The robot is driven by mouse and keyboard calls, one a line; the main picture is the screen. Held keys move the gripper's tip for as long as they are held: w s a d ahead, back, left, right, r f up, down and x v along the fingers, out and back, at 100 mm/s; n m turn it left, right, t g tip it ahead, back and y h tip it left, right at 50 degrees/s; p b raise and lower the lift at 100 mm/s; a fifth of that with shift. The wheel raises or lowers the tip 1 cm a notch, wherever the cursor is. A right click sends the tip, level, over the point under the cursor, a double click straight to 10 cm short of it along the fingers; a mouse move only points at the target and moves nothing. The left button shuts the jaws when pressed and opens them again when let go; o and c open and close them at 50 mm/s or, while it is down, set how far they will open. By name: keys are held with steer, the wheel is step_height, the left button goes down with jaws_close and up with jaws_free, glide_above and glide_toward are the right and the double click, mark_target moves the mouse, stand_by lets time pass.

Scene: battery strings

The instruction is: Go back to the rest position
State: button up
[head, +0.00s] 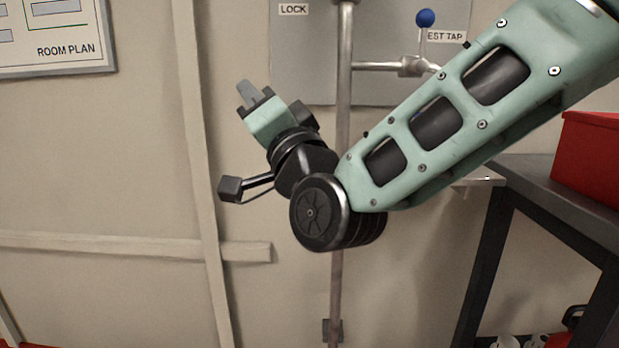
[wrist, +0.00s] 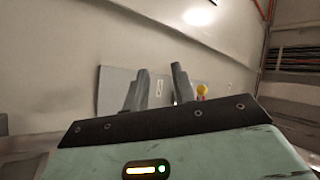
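My gripper (head: 247,94) is in the middle of the head view, raised in front of the wall and pointing up and to the left. In the wrist view my gripper (wrist: 157,85) shows two grey fingers standing apart with nothing between them. It touches nothing that I can see. My arm comes in from the upper right of the head view and bends at a dark joint below the gripper.
A vertical pipe (head: 343,130) with a blue-knobbed tap (head: 425,18) runs behind my arm, by a grey panel (head: 300,60). A dark table (head: 540,185) with a red box (head: 592,155) stands at right. A room plan board (head: 60,62) hangs upper left. The left side is clear.

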steer(key=s+d+f+n+g+h, duration=0.2)
steer(key=s+f+n+g, duration=0.25)
steer(key=f, duration=0.45)
steer(key=s+d+f+n+g+h, duration=0.1)
steer(key=s+f+n+g+h, duration=0.15)
steer(key=f+g, duration=0.5)
steer(key=s+d+f+n+g+h, duration=0.2)
steer(key=s+d+f+g+h, duration=0.3)
steer(key=s+d, duration=0.4)
steer(key=s+d+f+n+g+h, duration=0.2)
steer(key=s+d+f+h, duration=0.1)
steer(key=s+d+f, duration=0.55)
step_height(320, 180, up, 32)
steer(key=d+p, duration=0.1)
steer(key=p, duration=2.9)
steer(key=shift+s+f, duration=0.15)
steer(key=shift+f, duration=0.05)
